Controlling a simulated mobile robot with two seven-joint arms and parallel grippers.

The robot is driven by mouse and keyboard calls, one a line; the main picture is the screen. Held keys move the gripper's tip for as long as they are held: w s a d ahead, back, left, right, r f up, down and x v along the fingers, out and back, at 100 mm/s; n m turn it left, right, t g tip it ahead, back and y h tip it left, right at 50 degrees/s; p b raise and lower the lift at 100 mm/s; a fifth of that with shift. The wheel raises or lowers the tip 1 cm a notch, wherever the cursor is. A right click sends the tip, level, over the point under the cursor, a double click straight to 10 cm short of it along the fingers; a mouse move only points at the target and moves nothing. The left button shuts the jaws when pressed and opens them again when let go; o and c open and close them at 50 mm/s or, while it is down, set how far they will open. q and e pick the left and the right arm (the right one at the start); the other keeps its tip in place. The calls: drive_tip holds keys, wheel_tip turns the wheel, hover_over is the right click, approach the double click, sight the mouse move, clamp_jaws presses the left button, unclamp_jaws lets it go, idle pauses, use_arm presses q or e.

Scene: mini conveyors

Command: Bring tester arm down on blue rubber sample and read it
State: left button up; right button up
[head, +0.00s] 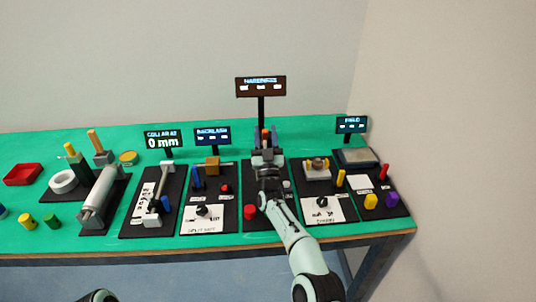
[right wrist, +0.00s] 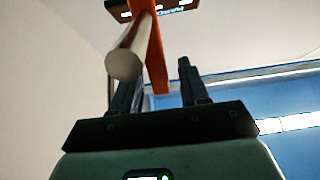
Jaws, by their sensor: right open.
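The hardness tester's screen (head: 260,86) stands on a dark post at the back of its black base and shows dashes. My right gripper (head: 264,145) is in front of that post, over the back of the base. In the right wrist view the right gripper (right wrist: 158,82) is open. An orange bar (right wrist: 156,55) and a pale round-ended rod (right wrist: 125,62), apparently the tester arm, show just beyond the fingers, with the rod overlapping the left finger. I cannot tell whether they touch. I cannot make out the blue rubber sample; my right arm covers part of the base.
A red cylinder (head: 250,211) stands at the base's front left. The backlash station (head: 210,225) is to the left, and a station with a dial and yellow post (head: 340,178) to the right. The field station (head: 393,208) is near the table's right edge.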

drive_tip(key=shift+s+f+b, duration=0.35)
drive_tip(key=shift+s+b, duration=0.1)
drive_tip(key=shift+b, duration=0.2)
drive_tip(key=shift+s+r, duration=0.15)
drive_tip(key=shift+s, duration=0.8)
drive_tip(key=s+b, duration=0.1)
drive_tip(key=s, duration=0.9)
